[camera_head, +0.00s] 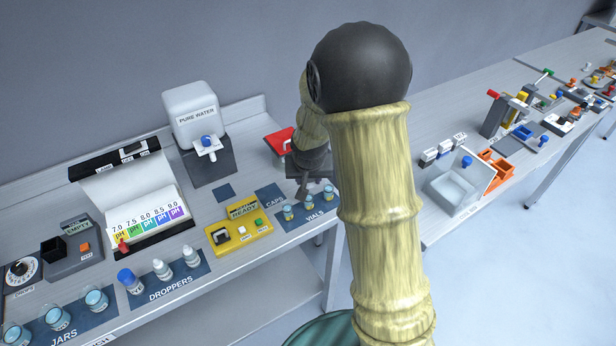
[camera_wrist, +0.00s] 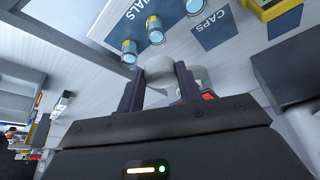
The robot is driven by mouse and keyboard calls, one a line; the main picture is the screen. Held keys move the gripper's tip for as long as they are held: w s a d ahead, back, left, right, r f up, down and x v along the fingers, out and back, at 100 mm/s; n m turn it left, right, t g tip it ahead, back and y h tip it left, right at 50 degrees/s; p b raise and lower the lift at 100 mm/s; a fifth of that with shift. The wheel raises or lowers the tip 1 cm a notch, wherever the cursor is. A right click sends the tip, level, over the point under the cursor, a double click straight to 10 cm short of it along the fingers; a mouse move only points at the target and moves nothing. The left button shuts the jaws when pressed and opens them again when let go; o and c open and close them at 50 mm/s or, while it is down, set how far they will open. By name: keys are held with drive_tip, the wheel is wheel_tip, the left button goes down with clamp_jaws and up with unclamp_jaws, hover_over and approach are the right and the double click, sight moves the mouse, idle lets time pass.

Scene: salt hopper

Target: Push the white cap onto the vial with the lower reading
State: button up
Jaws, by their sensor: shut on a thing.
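My gripper (camera_wrist: 158,82) is shut on a white cap (camera_wrist: 158,66), held between its fingertips in the wrist view. In the head view my gripper (camera_head: 303,192) is over the back of the vials mat (camera_head: 290,225), partly behind my arm; the cap cannot be made out there. Vials with blue liquid stand in a row: one (camera_head: 288,212), one (camera_head: 309,204), one (camera_head: 328,193). The wrist view shows them beyond the cap: (camera_wrist: 129,51) nearest, then (camera_wrist: 155,32) and (camera_wrist: 193,6). The yellow meter (camera_head: 238,232) displays READY. No vial readings are legible.
The caps mat (camera_wrist: 214,30) looks bare in the wrist view. The pure water tank (camera_head: 192,115) and droppers (camera_head: 163,268) are left. A second bench with a clear bin (camera_head: 452,190) stands right, past a gap.

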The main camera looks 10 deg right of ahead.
sight(308, 199)
drive_tip(key=shift+f+b, duration=1.25)
drive_tip(key=shift+f, duration=0.5)
drive_tip(key=shift+f+b, duration=1.5)
drive_tip(key=shift+f, duration=0.1)
idle(0.7)
drive_tip(key=o, duration=1)
drive_tip(key=shift+r, duration=0.1)
drive_tip(key=v, duration=1.7)
drive_tip(key=shift+r, duration=0.2)
drive_tip(key=shift+s+f, duration=0.1)
drive_tip(key=s+f, duration=0.2)
drive_tip(key=s, duration=0.2)
drive_tip(key=s+d+f+n+g+p, duration=0.1)
drive_tip(key=s+f, duration=0.2)
drive_tip(key=s, duration=0.1)
drive_tip(key=s+f+n+y+p, duration=0.1)
drive_tip(key=s+f, duration=0.1)
drive_tip(key=s, duration=0.3)
drive_tip(key=shift+d+f+g, duration=0.25)
drive_tip(key=shift+d+g, duration=0.1)
drive_tip(key=shift+g, duration=0.05)
